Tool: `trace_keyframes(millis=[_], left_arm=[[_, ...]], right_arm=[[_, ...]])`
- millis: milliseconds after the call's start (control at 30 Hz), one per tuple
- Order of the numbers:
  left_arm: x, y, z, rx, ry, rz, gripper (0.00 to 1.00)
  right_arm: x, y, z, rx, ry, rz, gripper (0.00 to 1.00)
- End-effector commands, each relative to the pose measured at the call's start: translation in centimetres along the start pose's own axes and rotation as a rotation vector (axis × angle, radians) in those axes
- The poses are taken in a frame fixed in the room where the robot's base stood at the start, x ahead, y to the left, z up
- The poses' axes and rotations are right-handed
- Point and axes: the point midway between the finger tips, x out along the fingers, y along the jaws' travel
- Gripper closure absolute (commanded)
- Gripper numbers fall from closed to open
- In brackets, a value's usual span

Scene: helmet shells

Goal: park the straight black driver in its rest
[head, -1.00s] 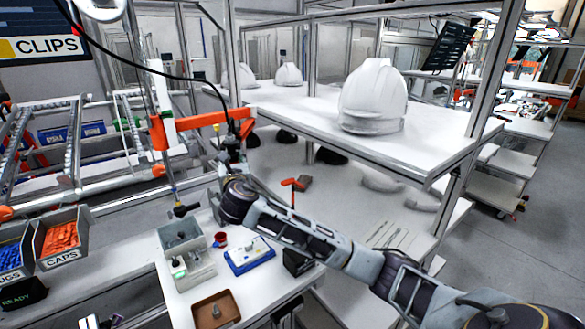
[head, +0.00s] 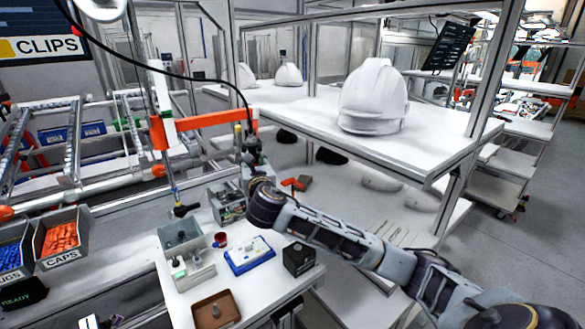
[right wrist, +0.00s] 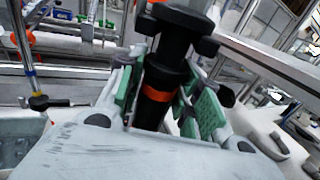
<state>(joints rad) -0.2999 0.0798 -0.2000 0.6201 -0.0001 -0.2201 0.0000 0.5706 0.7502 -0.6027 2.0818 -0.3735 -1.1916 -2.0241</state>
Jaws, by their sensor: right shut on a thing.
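The straight black driver (right wrist: 158,88), with an orange band round its body, stands roughly upright between the green pads of my right gripper (right wrist: 160,105) in the right wrist view. The gripper is shut on it. In the head view my right gripper (head: 252,160) is above the far edge of the bench, beside the right end of the orange arm. The driver's top (head: 250,138) shows just above it, with a black cable rising from there. The driver's lower end is hidden. I cannot tell which fixture is its rest. My left gripper is not in view.
A second black tool (head: 182,210) hangs on a rod at the left. The bench holds a grey bin (head: 182,238), a grey fixture (head: 228,203), a blue-and-white device (head: 250,256), a black box (head: 298,258) and a brown tray (head: 215,310). A white helmet (head: 373,97) stands on the shelf.

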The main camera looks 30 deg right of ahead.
Motion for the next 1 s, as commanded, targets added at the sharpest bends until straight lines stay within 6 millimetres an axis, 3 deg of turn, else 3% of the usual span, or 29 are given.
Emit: trace_keyframes(millis=[500,1000], left_arm=[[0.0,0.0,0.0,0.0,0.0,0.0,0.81],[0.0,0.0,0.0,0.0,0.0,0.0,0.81]], right_arm=[[-0.2,-0.4,0.0,0.0,0.001,0.001,1.0],[-1.7,-3.3,-0.1,-0.001,0.001,0.0,1.0]])
